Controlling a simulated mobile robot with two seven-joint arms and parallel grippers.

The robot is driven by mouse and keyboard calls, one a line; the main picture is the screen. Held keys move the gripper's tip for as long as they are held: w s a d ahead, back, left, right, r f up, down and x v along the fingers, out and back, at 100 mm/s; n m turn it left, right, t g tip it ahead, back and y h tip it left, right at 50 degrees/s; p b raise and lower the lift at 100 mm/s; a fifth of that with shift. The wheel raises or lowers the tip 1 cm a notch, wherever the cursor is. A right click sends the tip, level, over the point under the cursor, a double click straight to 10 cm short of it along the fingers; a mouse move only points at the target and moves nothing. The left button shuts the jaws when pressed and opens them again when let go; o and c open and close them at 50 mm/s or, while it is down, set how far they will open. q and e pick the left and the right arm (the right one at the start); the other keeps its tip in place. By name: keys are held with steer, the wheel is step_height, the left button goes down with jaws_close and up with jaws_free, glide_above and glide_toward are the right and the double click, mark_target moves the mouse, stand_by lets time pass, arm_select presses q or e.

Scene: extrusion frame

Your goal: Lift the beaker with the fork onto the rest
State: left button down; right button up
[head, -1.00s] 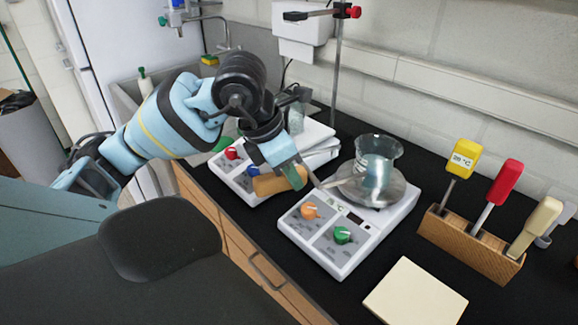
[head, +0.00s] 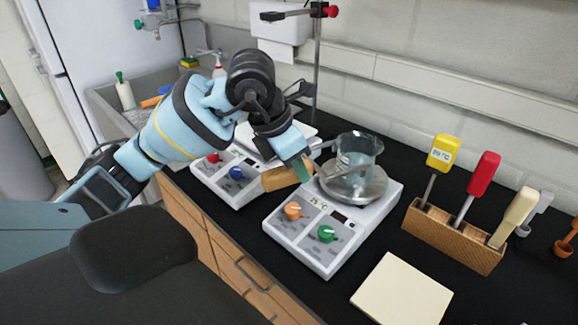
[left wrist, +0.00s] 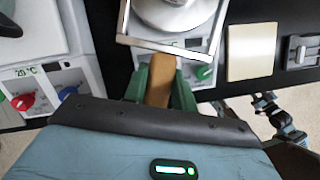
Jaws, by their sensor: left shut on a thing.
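The glass beaker (head: 357,156) stands upright on the round metal plate (head: 362,186) of the front hot plate. My left gripper (head: 303,168) is shut on the fork's wooden handle (head: 280,179), which also shows in the left wrist view (left wrist: 161,82). There, the fork's metal frame (left wrist: 168,48) has one prong on each side of the round plate. I cannot tell the fork's exact height against the beaker. A cream square pad (head: 402,292), probably the rest, lies flat on the counter. Part of my right arm, apparently its gripper (left wrist: 272,108), shows small in the left wrist view.
A second hot plate (head: 222,172) stands behind my left gripper. A wooden block (head: 452,238) with several coloured-handled tools stands at the right. A stand rod (head: 317,70) rises at the back. The black counter between hot plate and pad is clear.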

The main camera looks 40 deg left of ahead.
mark_target(357, 160)
arm_select(q)
steer(key=w, duration=0.1)
steer(key=w+d, duration=0.1)
steer(key=w, duration=0.1)
steer(key=w+d, duration=0.1)
steer(key=w, duration=0.1)
steer(key=shift+w+d, duration=0.2)
steer(key=shift+d, duration=0.05)
arm_select(e)
steer(key=shift+s+a+f, duration=0.15)
steer(key=shift+f, duration=0.05)
stand_by(0.5)
arm_select(q)
steer(key=shift+r, duration=0.2)
arm_select(e)
steer(key=shift+r, duration=0.15)
